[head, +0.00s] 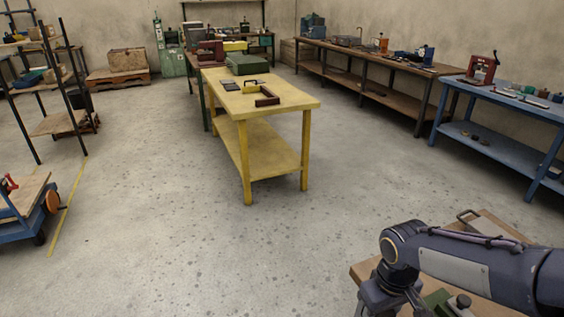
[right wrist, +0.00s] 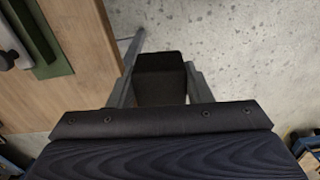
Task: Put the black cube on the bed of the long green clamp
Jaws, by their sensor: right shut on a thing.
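My right gripper (right wrist: 160,88) is shut on the black cube (right wrist: 160,72), which sits between its two fingers in the right wrist view. In that view the cube is just past the edge of a wooden table, with grey floor behind it. A green piece with a dark knob, likely the long green clamp (right wrist: 50,58), lies on the table to the left of the cube. In the head view a green part (head: 437,298) shows at the bottom, partly hidden by my right arm. The cube cannot be made out there. My left gripper is not in view.
The wooden table (head: 362,272) at the bottom right carries a metal handle (head: 468,214) at its far side. A yellow table (head: 290,98) stands ahead, with a blue table (head: 545,108) at the right. Open concrete floor (head: 180,240) lies to the left.

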